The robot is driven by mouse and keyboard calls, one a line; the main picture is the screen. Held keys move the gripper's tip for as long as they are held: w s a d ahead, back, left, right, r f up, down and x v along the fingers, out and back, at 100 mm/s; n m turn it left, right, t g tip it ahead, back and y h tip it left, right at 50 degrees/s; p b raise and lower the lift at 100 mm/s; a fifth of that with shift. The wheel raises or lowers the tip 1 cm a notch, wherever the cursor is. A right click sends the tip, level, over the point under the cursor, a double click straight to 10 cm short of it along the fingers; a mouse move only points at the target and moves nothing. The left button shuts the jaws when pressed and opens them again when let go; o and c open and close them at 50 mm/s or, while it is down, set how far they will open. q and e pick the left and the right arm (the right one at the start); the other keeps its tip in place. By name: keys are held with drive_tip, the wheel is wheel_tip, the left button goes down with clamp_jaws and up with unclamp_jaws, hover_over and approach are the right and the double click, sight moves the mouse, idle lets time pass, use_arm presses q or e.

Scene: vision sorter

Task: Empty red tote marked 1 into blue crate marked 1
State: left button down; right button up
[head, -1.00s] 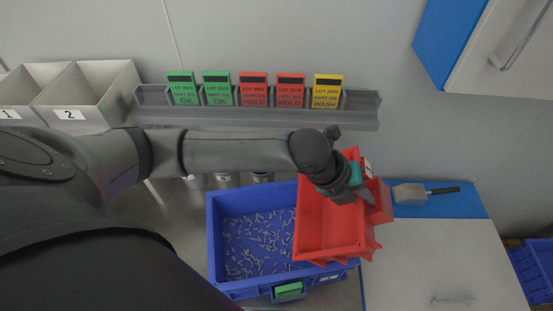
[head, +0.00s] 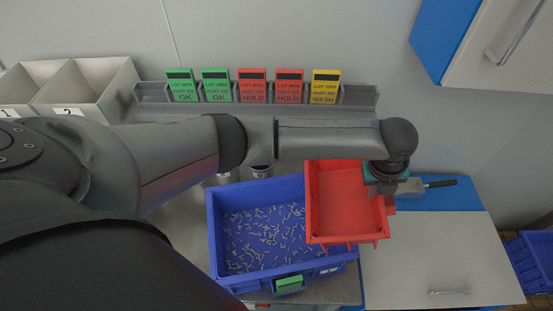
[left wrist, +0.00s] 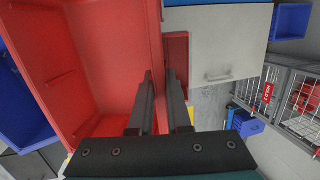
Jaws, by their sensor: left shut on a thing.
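The red tote (head: 345,207) is held up in the head view, over the right part of the blue crate. Its inside looks empty. My left gripper (head: 384,188) is shut on the tote's right wall; the left wrist view shows the two fingers (left wrist: 160,100) on either side of that red wall, with the tote (left wrist: 100,60) to the left. The blue crate (head: 215,235) stands on the bench with many small grey parts (head: 262,235) spread over its floor. The tote hides its right end. A green label (head: 289,283) is on its front. My right gripper is not in view.
A rack (head: 150,95) with green, red and yellow lot cards stands behind. White bins (head: 100,90) are at the left. A scoop or brush (head: 412,187) lies on a blue surface at the right. A white cabinet (head: 440,255) is in front of it.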

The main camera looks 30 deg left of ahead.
sight(393, 200)
use_arm(q)
drive_tip(key=shift+w+d, duration=0.2)
drive_tip(key=d+f+y+b, duration=0.1)
drive_tip(key=b, duration=0.1)
drive_tip(key=w+f+g+y+b, duration=0.1)
drive_tip(key=f+b, duration=0.1)
drive_tip(key=shift+d+g, duration=0.3)
drive_tip(key=shift+d, duration=0.05)
drive_tip(key=d+f+y+b, duration=0.1)
drive_tip(key=b, duration=0.3)
drive_tip(key=shift+f+g, duration=0.2)
drive_tip(key=shift+g, duration=0.2)
drive_tip(key=shift+s+d+f+n+g+y+b, duration=0.15)
drive_tip(key=shift+f+n+g+y+b, duration=0.2)
drive_tip(key=shift+b, duration=0.7)
drive_tip(key=shift+r, duration=0.1)
